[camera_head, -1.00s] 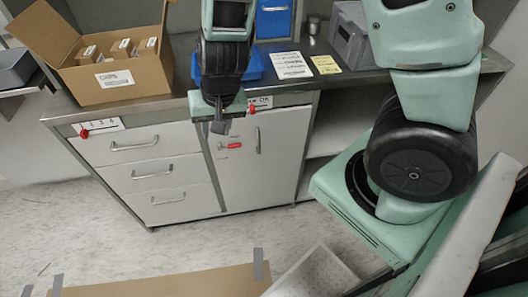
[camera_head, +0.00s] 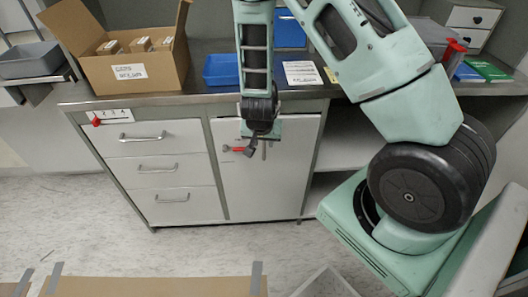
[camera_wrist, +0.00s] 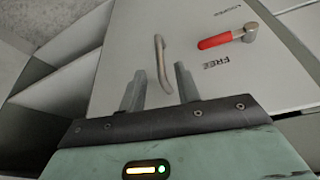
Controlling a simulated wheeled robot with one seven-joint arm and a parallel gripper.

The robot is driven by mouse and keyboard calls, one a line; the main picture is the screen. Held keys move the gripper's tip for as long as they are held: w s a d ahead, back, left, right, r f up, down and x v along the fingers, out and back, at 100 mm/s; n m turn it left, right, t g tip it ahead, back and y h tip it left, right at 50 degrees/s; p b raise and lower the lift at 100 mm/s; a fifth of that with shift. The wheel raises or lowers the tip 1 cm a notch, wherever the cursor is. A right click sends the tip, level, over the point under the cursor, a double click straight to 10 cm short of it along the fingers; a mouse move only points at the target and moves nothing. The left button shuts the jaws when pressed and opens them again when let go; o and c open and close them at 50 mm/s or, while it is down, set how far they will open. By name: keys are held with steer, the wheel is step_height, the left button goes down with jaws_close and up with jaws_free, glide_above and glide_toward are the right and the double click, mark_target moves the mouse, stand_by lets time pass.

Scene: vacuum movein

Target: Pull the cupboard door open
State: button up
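The cupboard door (camera_head: 285,185) is a pale grey panel to the right of the drawers, and it looks shut. Its metal bar handle shows in the wrist view (camera_wrist: 160,62) and is mostly hidden behind my gripper in the head view. A red lever (camera_head: 237,149) sits on the door beside the handle; in the wrist view (camera_wrist: 222,38) it has printed FREE and LOCKED labels near it. My gripper (camera_wrist: 158,82) is open and empty. Its fingers are either side of the handle's near end in the picture; I cannot tell whether they touch it.
Three drawers (camera_head: 160,182) with bar handles stand left of the door. On the counter (camera_head: 205,97) are an open cardboard box (camera_head: 130,75) and a blue tray (camera_head: 221,71). Open shelves (camera_head: 345,148) lie right of the door.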

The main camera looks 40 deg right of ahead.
mark_target(264, 147)
steer(key=x, duration=0.6)
steer(key=shift+f+b, duration=0.15)
steer(key=shift+b, duration=0.15)
jaws_close()
